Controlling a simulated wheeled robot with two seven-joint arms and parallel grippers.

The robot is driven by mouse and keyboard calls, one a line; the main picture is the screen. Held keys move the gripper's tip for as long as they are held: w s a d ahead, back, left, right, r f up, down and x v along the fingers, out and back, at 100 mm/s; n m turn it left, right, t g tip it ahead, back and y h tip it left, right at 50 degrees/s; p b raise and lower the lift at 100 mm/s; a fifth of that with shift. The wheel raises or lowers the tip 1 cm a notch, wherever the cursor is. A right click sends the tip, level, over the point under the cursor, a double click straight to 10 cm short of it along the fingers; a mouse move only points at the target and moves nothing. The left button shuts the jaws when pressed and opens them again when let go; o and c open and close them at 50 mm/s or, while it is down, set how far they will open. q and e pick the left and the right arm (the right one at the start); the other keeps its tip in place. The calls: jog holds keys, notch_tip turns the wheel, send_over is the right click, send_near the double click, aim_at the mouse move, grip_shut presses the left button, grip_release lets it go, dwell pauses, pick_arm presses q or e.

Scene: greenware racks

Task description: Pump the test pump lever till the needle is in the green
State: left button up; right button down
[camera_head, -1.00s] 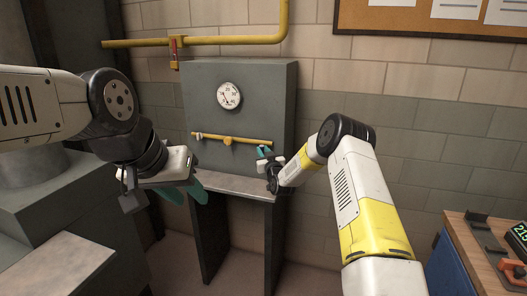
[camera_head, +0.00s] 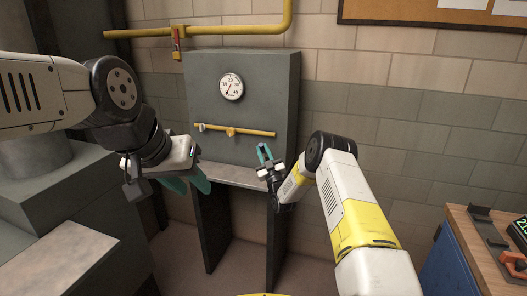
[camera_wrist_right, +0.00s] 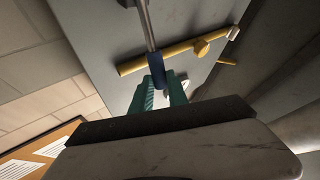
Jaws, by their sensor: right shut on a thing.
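The test pump is a grey cabinet (camera_head: 270,85) with a round white gauge (camera_head: 231,86) on its front. The gauge is too small to read the needle surely. In the right wrist view, the lever shows as a grey rod (camera_wrist_right: 148,25) ending in a dark blue grip (camera_wrist_right: 157,78). My right gripper (camera_head: 265,153) is shut on this grip in front of the cabinet's lower right; its teal fingers (camera_wrist_right: 160,92) flank the grip. My left gripper (camera_head: 187,183) is open and empty, left of the cabinet's metal ledge.
A yellow pipe with small fittings (camera_head: 250,132) crosses the cabinet front, close to my right gripper. A metal ledge (camera_head: 235,176) juts out below. Another yellow pipe (camera_head: 240,24) runs above. A wooden bench (camera_head: 468,240) with a digital display stands at the right.

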jog(key=c, duration=1.3)
grip_release()
jog(key=shift+s, duration=0.1)
jog(key=v, duration=0.7)
jog(key=shift+s+f, duration=0.25)
jog(key=shift+s, duration=0.05)
jog(key=shift+d, duration=0.1)
